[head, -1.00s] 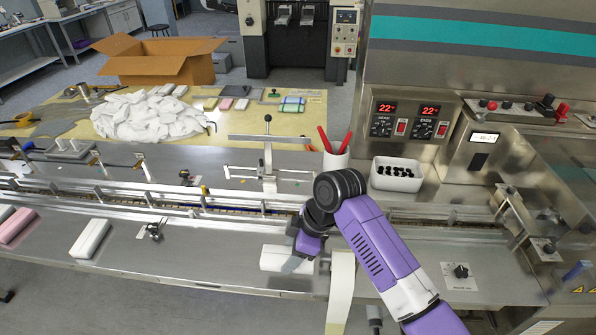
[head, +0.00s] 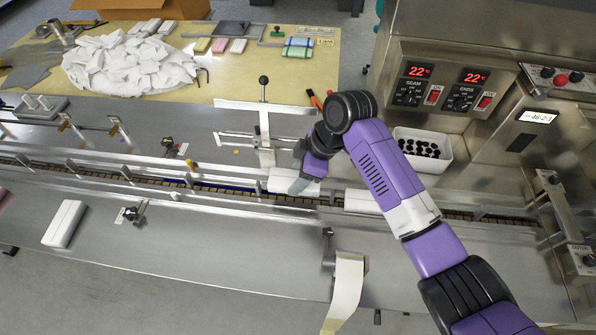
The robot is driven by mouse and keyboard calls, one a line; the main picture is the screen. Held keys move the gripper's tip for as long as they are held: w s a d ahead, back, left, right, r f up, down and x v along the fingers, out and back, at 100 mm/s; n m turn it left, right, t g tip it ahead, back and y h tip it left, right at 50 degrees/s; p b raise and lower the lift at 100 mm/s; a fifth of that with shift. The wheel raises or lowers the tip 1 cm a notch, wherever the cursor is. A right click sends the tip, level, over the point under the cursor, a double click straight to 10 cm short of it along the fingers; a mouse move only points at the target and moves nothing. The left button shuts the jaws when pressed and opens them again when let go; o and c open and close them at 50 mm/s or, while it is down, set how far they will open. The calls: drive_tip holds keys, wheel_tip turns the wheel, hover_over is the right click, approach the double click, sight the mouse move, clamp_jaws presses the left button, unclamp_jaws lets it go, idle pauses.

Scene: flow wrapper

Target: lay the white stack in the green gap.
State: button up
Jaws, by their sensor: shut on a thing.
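My gripper (head: 296,187) is shut on a white stack (head: 280,183), which is at the conveyor channel (head: 455,213). The gripper and purple arm hide part of the stack; I cannot tell whether it touches the channel floor. A second white block (head: 362,201) lies in the channel to the right, partly behind my arm. A blue strip (head: 212,188) shows in the channel left of the held stack. No green gap is clearly visible.
Another white stack (head: 64,223) lies on the front deck (head: 190,250) at the left. A post with a black knob (head: 264,120) stands just behind the gripper. A white bin of black pieces (head: 424,150) is at the right. The front deck's middle is clear.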

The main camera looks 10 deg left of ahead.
drive_tip(key=shift+f+b, duration=2.05)
drive_tip(key=shift+f, duration=0.9)
drive_tip(key=shift+f, duration=0.1)
drive_tip(key=o, duration=1.4)
drive_tip(key=shift+b+v, duration=0.55)
drive_tip(key=shift+v, duration=3.35)
